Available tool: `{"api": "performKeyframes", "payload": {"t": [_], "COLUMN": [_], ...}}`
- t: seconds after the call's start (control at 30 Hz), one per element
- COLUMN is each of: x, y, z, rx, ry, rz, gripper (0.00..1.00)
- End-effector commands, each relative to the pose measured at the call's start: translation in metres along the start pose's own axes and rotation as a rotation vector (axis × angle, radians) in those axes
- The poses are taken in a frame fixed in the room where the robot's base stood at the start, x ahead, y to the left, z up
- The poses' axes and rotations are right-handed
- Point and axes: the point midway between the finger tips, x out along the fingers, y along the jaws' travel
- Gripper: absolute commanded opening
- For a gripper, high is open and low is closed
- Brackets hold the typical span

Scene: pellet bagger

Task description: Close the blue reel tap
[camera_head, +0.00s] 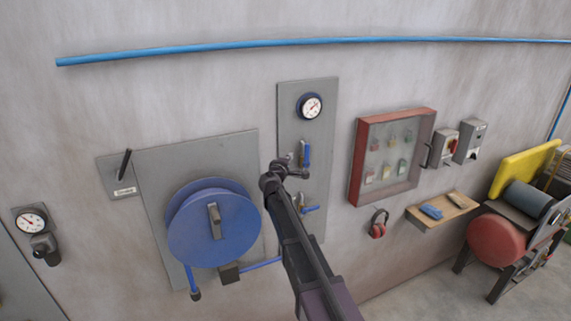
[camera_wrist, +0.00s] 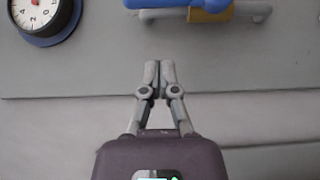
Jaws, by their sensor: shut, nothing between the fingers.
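Two blue-handled taps sit on a grey panel under a gauge in the head view. The upper tap's blue lever (camera_head: 307,155) stands upright; the lower tap's blue lever (camera_head: 310,209) lies roughly sideways. I cannot tell from a label which is the reel tap. The blue reel (camera_head: 235,225) hangs on the board to the left. In the wrist view, a blue lever (camera_wrist: 178,3) with a brass-coloured part (camera_wrist: 210,13) is cut off at the top edge. My gripper (camera_wrist: 158,68) is shut and empty, apart from that lever. In the head view my arm partly covers the panel.
The gauge (camera_head: 311,106) tops the panel and shows in the wrist view (camera_wrist: 40,14). A blue pipe (camera_head: 300,41) runs overhead.

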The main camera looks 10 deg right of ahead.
Motion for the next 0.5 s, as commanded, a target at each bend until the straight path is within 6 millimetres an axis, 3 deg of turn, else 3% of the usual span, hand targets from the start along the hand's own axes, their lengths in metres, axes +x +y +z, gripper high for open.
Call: {"api": "performKeyframes", "payload": {"t": [0.07, 0.3, 0.5], "x": [0.016, 0.032, 0.038], "y": [0.000, 0.000, 0.000], "z": [-0.001, 0.022, 0.028], "rx": [0.000, 0.000, 0.000], "ry": [-0.002, -0.002, 0.000], "rz": [0.000, 0.000, 0.000], "gripper": [0.00, 0.00, 0.00]}}
